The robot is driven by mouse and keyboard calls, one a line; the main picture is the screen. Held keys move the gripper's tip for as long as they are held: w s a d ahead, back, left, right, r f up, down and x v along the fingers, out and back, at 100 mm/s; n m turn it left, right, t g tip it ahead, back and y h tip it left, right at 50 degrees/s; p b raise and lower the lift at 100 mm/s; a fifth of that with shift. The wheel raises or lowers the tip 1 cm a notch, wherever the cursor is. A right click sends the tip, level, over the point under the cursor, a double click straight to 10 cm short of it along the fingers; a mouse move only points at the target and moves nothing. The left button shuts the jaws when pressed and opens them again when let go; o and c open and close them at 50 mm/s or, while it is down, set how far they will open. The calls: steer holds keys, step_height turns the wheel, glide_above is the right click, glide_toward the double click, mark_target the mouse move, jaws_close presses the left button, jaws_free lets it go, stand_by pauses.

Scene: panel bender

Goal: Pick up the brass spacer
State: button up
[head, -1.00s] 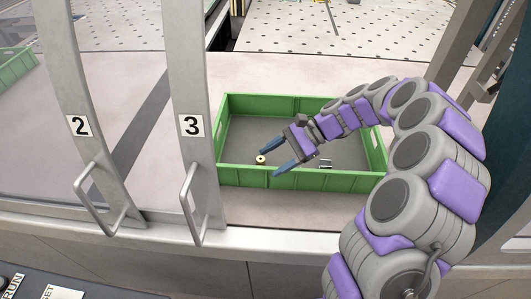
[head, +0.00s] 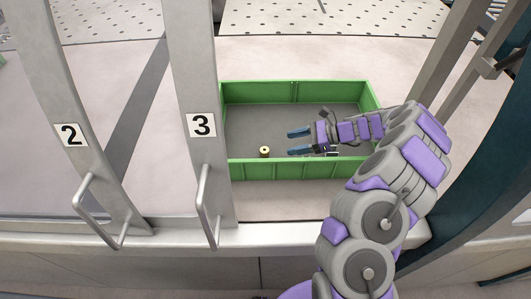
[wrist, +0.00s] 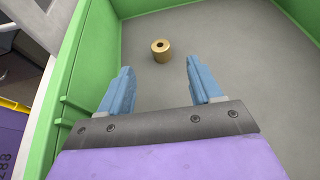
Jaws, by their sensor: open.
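The brass spacer (head: 264,152) is a small gold ring-like cylinder with a hole in its top. It stands upright on the grey floor of the green bin (head: 255,171), near the front wall. In the wrist view the spacer (wrist: 161,50) lies beyond the fingertips, roughly between their lines. My gripper (head: 299,141) is open, with blue fingers pointing left toward the spacer. The wrist view shows the open gripper (wrist: 158,68) empty and apart from the spacer.
A small metallic item (head: 331,150) lies in the bin, partly hidden by my gripper. Posts numbered 2 (head: 70,135) and 3 (head: 201,125) with handles stand left of the bin. The bin's back floor is clear.

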mark_target(265, 149)
steer(key=b+x, duration=0.1)
steer(key=x, duration=0.5)
steer(key=shift+a+f, duration=0.1)
steer(key=shift+a, duration=0.2)
steer(key=shift+f+b+x, duration=0.2)
steer(key=shift+b+x, duration=0.2)
steer(key=shift+x, duration=0.75)
steer(key=shift+f+b+x, duration=0.25)
steer(key=shift+b+x, duration=0.1)
steer(key=shift+x, duration=0.8)
steer(key=shift+a, duration=0.15)
steer(key=c, duration=1.1)
